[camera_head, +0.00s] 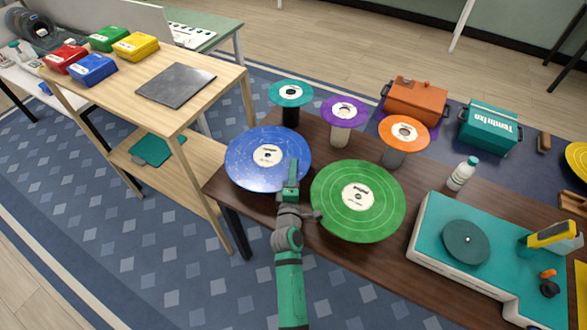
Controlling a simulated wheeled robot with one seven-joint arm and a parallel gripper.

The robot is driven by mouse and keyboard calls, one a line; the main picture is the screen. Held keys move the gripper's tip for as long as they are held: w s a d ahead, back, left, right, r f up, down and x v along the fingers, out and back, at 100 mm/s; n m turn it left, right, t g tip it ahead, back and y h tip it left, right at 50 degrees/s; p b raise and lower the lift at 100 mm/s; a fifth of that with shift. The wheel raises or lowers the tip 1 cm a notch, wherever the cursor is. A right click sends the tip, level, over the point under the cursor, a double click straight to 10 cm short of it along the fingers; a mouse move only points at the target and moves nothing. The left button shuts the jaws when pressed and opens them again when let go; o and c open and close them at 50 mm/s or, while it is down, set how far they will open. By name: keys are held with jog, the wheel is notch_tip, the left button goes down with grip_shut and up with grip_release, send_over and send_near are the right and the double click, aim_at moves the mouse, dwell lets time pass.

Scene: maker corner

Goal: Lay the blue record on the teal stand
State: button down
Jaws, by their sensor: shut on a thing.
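The blue record (250,155), a speckled disc with a pale label, is at the left end of the dark wooden table. My gripper (291,172) is shut on its right edge; the arm reaches up from the bottom of the picture. The record looks roughly level and overhangs the table's left edge; its exact height is unclear. The teal stand (290,93), with a round teal top, a white centre and a black post, stands just behind the record, apart from it in the picture.
A purple stand (342,111) and an orange stand (404,132) are right of the teal one. A green record (358,220) is close right of my gripper. A bottle (462,174) and a turntable (435,245) are farther right. A light wooden shelf (140,110) stands left across a gap.

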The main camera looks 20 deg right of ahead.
jog(key=shift+r, duration=0.7)
jog(key=shift+w+f, duration=0.1)
jog(key=shift+f, duration=0.15)
dwell(0.7)
jog(key=shift+d+f, duration=0.1)
jog(key=shift+f, duration=0.05)
jog(key=shift+a+f, duration=0.2)
jog(key=shift+f, duration=0.25)
jog(key=shift+d+r, duration=0.15)
jog(key=shift+r, duration=0.15)
jog(key=shift+r, duration=0.2)
jog(key=shift+r, duration=0.35)
